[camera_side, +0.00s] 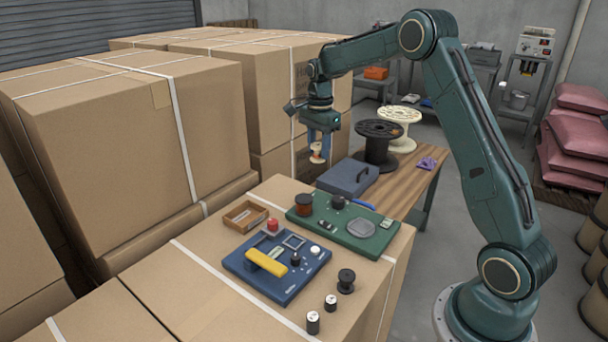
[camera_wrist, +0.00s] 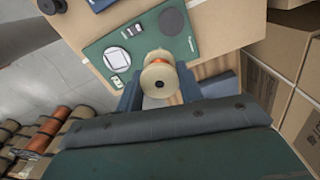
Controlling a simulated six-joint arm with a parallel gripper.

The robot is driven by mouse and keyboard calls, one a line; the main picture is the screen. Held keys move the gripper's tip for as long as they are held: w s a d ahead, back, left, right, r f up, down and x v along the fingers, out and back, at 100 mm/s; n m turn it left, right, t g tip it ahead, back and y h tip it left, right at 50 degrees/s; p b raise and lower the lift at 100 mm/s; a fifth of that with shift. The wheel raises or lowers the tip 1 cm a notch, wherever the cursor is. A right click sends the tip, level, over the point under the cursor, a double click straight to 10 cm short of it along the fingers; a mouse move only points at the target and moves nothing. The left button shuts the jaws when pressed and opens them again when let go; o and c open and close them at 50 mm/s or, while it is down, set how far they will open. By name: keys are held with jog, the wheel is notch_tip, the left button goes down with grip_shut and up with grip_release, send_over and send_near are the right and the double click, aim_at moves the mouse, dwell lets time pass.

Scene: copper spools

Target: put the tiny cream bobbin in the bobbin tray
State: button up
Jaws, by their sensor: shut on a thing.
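My gripper (camera_side: 321,143) is shut on the cream bobbin (camera_side: 318,155) and holds it up in the air, above and behind the crate-top boards. In the wrist view the bobbin (camera_wrist: 157,72) sits between the two blue fingers of my gripper (camera_wrist: 159,88), its round cream flange facing the camera and a copper-coloured band showing at its side. A small open wooden tray (camera_side: 245,230), which looks like the bobbin tray, lies on the cardboard box at the left of the boards. It looks empty, and I cannot make it out in the wrist view.
A blue-grey case (camera_side: 347,178) lies behind; tall cartons (camera_side: 130,135) rise left.

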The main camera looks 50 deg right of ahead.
jog(key=w+a+f, duration=0.5)
jog(key=w, duration=0.5)
send_over(247, 219)
notch_tip(247, 219, down, 6)
jog(key=shift+f+n, duration=0.3)
jog(key=shift+f, duration=1.65)
jog(key=shift+f, duration=0.1)
jog(key=shift+f, duration=1.85)
jog(key=shift+f, duration=0.6)
jog(key=o, duration=0.8)
